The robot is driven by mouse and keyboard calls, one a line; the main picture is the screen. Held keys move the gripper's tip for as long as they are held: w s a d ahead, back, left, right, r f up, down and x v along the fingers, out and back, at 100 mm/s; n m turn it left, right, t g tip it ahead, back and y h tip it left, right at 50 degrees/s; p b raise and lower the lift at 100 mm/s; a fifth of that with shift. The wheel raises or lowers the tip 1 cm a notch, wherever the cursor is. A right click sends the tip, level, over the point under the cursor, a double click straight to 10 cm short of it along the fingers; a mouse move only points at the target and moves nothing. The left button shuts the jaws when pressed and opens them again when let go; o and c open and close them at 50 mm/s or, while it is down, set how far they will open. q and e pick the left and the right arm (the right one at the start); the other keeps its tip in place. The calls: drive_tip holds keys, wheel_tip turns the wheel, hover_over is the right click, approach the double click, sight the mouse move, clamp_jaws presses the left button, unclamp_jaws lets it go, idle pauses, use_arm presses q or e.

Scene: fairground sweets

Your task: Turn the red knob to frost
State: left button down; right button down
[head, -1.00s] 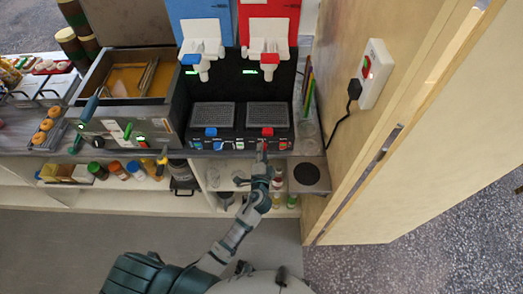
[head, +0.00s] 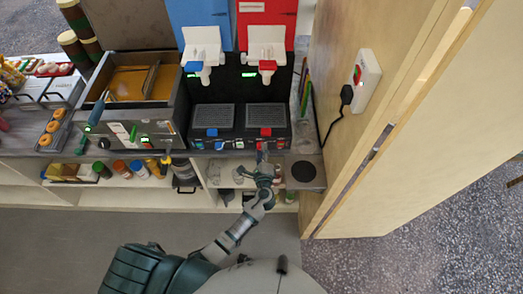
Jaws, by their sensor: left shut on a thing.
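A twin slush machine with a blue side (head: 203,10) and a red side (head: 267,12) stands on the counter. Its low black front panel (head: 234,144) carries small controls below the two drip trays. My left gripper (head: 262,148) reaches up to the right half of this panel, below the red block (head: 265,132). It is shut on a small control there, which I take to be the red knob; my fingers mostly hide it. The knob's pointer and any frost marking are too small or hidden to read. My right gripper is out of view.
A fryer-like metal box (head: 128,137) stands left of the machine, with doughnuts (head: 50,127) farther left. Bottles and jars (head: 138,169) fill the shelf below. A wooden wall panel (head: 345,140) with a socket (head: 366,76) bounds the right side. The floor in front is clear.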

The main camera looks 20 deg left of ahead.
use_arm(q)
drive_tip(key=shift+f+m, duration=0.15)
drive_tip(key=shift+m, duration=0.45)
drive_tip(key=c, duration=1)
unclamp_jaws()
drive_tip(key=shift+o, duration=1.3)
drive_tip(key=shift+w, duration=0.1)
drive_tip(key=shift+d, duration=0.1)
drive_tip(key=v, duration=1.2)
drive_tip(key=shift+f, duration=0.25)
